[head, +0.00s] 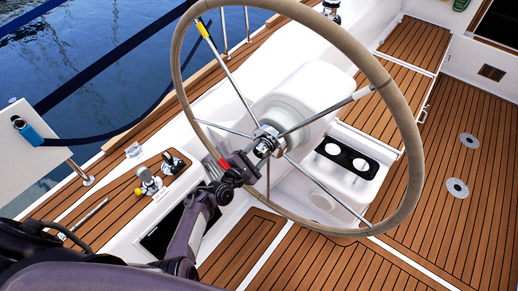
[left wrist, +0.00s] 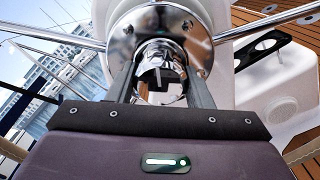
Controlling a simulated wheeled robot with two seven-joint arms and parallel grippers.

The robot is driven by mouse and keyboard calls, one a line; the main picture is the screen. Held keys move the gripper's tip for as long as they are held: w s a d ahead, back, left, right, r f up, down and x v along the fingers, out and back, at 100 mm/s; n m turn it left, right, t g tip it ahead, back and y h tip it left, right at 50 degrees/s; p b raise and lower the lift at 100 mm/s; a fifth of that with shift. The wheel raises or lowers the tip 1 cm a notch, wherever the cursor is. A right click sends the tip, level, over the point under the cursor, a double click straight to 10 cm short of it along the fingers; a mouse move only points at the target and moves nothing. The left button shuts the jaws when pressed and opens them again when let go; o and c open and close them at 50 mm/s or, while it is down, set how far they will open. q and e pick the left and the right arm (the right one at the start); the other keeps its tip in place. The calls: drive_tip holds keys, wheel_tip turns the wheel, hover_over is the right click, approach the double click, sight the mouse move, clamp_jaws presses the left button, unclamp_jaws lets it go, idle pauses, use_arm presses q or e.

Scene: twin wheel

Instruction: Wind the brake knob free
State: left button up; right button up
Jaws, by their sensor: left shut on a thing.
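The brake knob (left wrist: 162,88) is a chrome piece at the centre of the wheel hub (left wrist: 160,30). In the head view the hub (head: 265,138) sits in the middle of a large steering wheel (head: 407,160) with a tan rim and metal spokes. My left gripper (head: 250,158) reaches up from below to the hub. In the left wrist view its two fingers (left wrist: 160,85) stand one on each side of the knob and are shut on it. The fingers hide the knob's sides, and the gripper hides part of it in the head view. My right gripper is not in view.
A white pedestal (head: 300,90) stands behind the wheel, with a black two-hole cup holder (head: 346,158) to its right. Teak floor (head: 470,220) lies open at right.

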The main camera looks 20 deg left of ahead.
use_arm(q)
drive_tip(key=n+p, duration=0.1)
drive_tip(key=n, duration=0.4)
drive_tip(key=shift+p, duration=0.35)
drive_tip(key=shift+n, duration=0.3)
drive_tip(key=o, duration=1)
drive_tip(key=shift+s, duration=0.1)
drive_tip(key=p+v, duration=0.1)
drive_tip(key=v, duration=0.6)
drive_tip(key=shift+s+a, duration=0.15)
drive_tip(key=shift+s, duration=0.15)
